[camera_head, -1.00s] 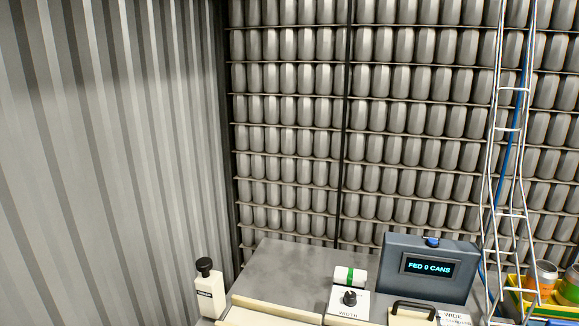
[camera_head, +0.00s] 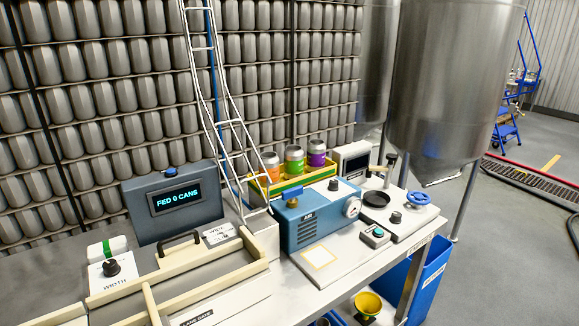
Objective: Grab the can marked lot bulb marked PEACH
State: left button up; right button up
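Three cans stand in a yellow and green tray (camera_head: 306,178) at the back of the bench. From left to right they are an orange can (camera_head: 272,167), a green can (camera_head: 294,160) and a purple can (camera_head: 316,153), each with a silvery top. Their lower parts are hidden by the tray wall. No lettering on them is readable, so I cannot tell which one says PEACH. Neither of my grippers is in view.
A blue machine (camera_head: 318,219) with a gauge stands in front of the tray. The grey display box (camera_head: 174,203) reads "FED 0 CANS". A wire chute (camera_head: 222,118) comes down left of the tray. A black pan (camera_head: 376,199) and blue handwheel (camera_head: 419,199) lie right. A blue bin (camera_head: 434,277) stands below.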

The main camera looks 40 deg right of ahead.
aim_at(270, 159)
jog(key=z, duration=1.1)
